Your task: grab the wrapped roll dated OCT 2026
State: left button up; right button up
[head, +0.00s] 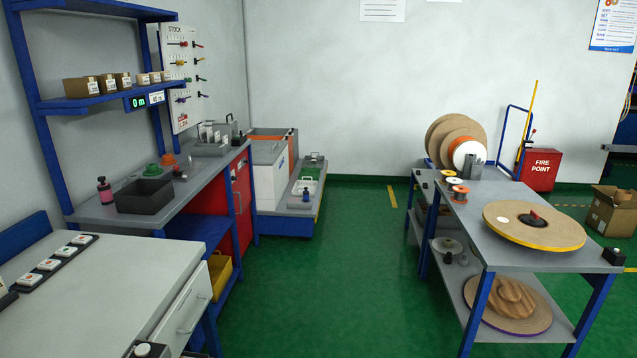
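No roll with a readable OCT 2026 date shows in the head view. Small brown boxes or packs with white labels (101,84) stand in a row on the blue shelf at the upper left; their print is too small to read. Rolls or spools, one with an orange rim and white face (467,155), stand on the right-hand table; no date can be read on them. A brown, wrapped-looking bundle (512,298) lies on a round board on that table's lower shelf. Neither of my grippers is in view.
A grey workbench (105,212) with a black bin (145,195) stands left. A white-topped bench (110,285) is in the near left. The right table (462,210) carries a large yellow-edged disc (505,222). Green floor (335,270) between them is clear.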

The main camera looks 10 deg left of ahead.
aim_at(154, 78)
jog(key=i, duration=2.25)
jog(key=i+u, duration=0.4)
jog(key=i+l+u, duration=0.3)
jog(key=i+u, duration=0.15)
jog(key=i+l+u, duration=0.8)
jog(key=l+u, duration=0.2)
jog(key=i+l+u, duration=0.15)
jog(key=l+u, duration=0.2)
jog(key=i+l+u, duration=0.1)
jog(key=l+u, duration=0.5)
jog(key=l, duration=0.2)
jog(key=i+l+u, duration=0.1)
jog(key=l+u, duration=0.2)
jog(key=l, duration=0.15)
